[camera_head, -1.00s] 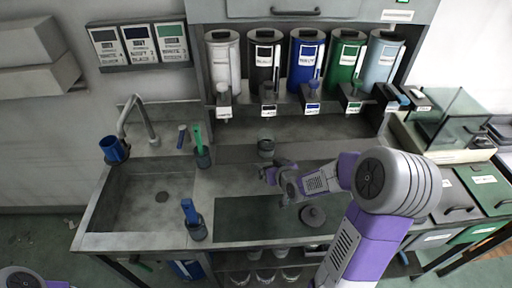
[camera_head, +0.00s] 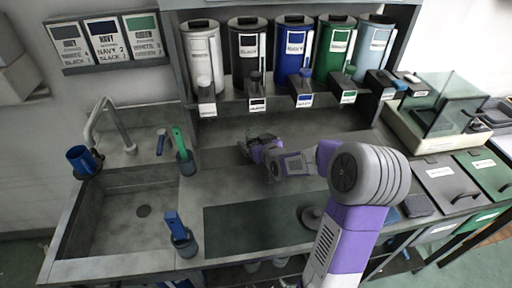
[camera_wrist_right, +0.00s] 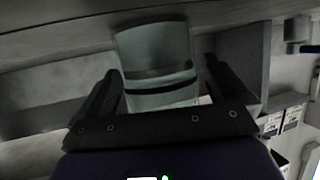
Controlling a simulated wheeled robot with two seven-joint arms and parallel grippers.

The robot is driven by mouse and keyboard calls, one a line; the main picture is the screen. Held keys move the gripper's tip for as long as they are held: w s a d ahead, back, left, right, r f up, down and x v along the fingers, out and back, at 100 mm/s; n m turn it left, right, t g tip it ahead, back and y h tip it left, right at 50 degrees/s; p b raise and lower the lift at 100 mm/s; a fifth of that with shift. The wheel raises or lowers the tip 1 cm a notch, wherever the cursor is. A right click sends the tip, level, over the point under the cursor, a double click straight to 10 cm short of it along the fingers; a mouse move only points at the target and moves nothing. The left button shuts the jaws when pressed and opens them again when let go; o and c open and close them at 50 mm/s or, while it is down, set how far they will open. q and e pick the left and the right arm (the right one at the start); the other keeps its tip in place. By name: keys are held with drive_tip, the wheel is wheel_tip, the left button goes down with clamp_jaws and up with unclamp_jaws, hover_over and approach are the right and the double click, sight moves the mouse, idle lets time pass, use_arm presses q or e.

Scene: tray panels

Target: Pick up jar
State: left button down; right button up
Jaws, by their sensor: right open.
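The clear glass jar (camera_wrist_right: 157,58) with dark bands stands on the grey counter at the back. In the right wrist view it is between the two dark fingers of my right gripper (camera_wrist_right: 162,70), with a visible gap on each side. In the head view my right gripper (camera_head: 252,147) is at the jar's spot below the dispensers and mostly hides it. My right gripper is open and not closed on the jar. My left gripper is not in view.
A dark round lid-like piece (camera_head: 311,216) sits on the green mat (camera_head: 240,228) near my right arm. Several canisters with spouts, including a navy one (camera_head: 293,48), hang above the gripper. The sink (camera_head: 140,205) and cups with tools are at the left.

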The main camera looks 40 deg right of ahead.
drive_tip(key=shift+w, duration=0.1)
drive_tip(key=shift+c, duration=0.2)
drive_tip(key=c, duration=1.2)
drive_tip(key=shift+r, duration=0.1)
drive_tip(key=shift+c, duration=0.9)
drive_tip(key=shift+r, duration=0.1)
